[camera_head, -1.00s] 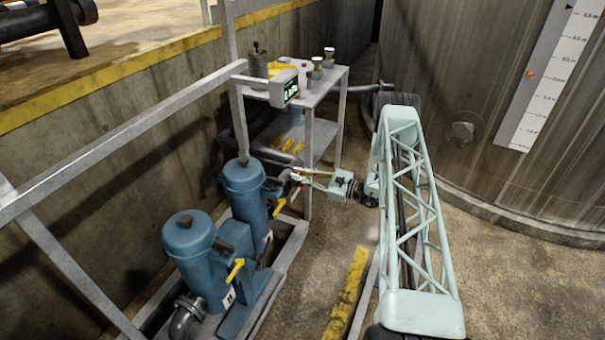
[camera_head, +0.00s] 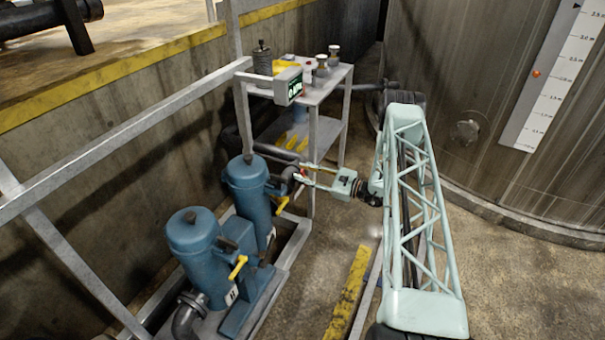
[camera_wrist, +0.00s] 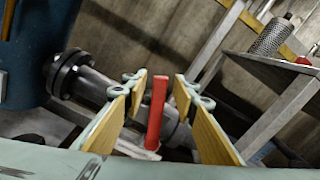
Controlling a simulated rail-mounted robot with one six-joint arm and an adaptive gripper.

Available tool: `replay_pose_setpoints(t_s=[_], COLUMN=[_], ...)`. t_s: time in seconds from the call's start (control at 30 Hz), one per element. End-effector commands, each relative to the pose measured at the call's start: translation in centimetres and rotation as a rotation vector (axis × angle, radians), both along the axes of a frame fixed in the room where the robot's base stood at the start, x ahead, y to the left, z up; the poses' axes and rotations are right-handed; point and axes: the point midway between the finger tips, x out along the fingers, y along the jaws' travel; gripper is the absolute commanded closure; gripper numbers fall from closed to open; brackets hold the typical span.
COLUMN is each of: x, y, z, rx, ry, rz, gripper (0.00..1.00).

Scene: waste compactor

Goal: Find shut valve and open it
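A red valve handle (camera_wrist: 157,112) stands nearly upright in the wrist view, on a grey pipe fitting. It is small in the head view (camera_head: 299,178), behind the rear blue filter housing. My gripper (camera_wrist: 160,90) is open, with its yellow-padded fingers on either side of the red handle and visible gaps to it. In the head view my gripper (camera_head: 304,173) reaches left toward the pipe by the housing. Two yellow valve handles (camera_head: 283,203) (camera_head: 238,266) show lower on the blue housings.
Two blue filter housings (camera_head: 192,246) (camera_head: 248,192) stand in a metal frame. A railing (camera_head: 120,134) crosses the left. A large tank (camera_head: 455,70) stands at the right.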

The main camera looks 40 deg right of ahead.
Motion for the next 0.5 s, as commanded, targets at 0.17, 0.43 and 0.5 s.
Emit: replay_pose_setpoints(t_s=[0.17,0.43,0.5], x=[-0.9,-3.5,-4.3], y=[-0.6,-2.1,-2.6], z=[0.0,0.0,0.0], rx=[0.001,0.001,0.001], ry=[0.001,0.001,0.0], rz=[-0.001,-0.002,-0.003], gripper=[0.74,0.74,0.74])
